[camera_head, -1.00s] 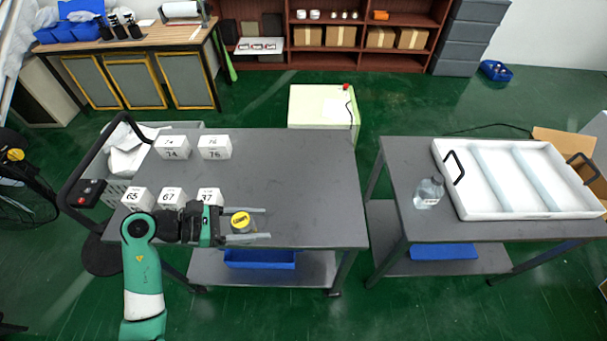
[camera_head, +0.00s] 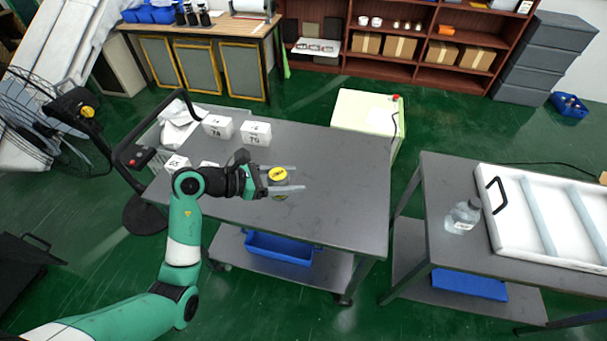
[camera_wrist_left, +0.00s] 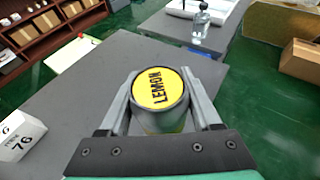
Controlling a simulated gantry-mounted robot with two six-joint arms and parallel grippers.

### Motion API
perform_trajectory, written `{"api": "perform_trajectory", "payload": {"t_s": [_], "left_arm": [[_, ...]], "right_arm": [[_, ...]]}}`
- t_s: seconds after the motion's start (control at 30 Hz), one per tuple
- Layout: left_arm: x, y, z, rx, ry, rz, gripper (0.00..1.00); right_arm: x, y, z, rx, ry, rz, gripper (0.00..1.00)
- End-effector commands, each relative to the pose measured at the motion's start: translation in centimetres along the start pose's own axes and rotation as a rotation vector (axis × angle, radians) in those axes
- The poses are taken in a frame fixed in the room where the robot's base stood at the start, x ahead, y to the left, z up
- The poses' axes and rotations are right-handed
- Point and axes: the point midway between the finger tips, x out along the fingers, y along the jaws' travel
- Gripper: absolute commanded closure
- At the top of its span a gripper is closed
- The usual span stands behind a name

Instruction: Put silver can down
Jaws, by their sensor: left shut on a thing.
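My left gripper (camera_head: 284,180) is shut on a silver can with a yellow lid (camera_head: 278,175). The can also shows in the left wrist view (camera_wrist_left: 160,90), upright between the two fingers, with "LEMON" printed on its lid. The can is over the front part of the grey table (camera_head: 340,200). I cannot tell whether its base touches the table top. My right gripper is not in view.
White numbered boxes (camera_head: 256,133) stand on the table's left part. The table's right side is clear. On a second table to the right are a clear bottle (camera_head: 462,217) and a white tray (camera_head: 497,240). A pale cabinet (camera_head: 365,112) stands behind.

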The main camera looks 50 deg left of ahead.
Motion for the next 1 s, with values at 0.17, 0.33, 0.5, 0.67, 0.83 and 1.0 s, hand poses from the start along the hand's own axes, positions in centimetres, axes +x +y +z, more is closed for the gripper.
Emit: {"api": "perform_trajectory", "payload": {"t_s": [0.17, 0.33, 0.5, 0.67, 0.83, 1.0], "left_arm": [[3.5, -0.1, -0.5, 0.003, 0.000, -0.007, 1.00], [8.9, 0.1, -0.9, 0.004, -0.001, -0.007, 1.00], [13.6, 0.3, -2.8, 0.001, 0.000, -0.005, 1.00], [15.8, 0.5, -3.6, 0.001, -0.001, -0.002, 1.00], [16.1, 0.5, -3.5, 0.002, -0.001, -0.002, 1.00], [17.6, 0.5, -6.0, 0.001, 0.000, -0.002, 1.00]], "right_arm": [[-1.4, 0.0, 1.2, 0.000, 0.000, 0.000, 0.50], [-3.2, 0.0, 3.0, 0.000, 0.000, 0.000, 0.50], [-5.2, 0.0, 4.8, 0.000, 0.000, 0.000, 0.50], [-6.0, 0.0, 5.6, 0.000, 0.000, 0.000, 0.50], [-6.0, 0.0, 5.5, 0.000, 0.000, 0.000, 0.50], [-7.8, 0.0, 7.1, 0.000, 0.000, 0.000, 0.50]]}}
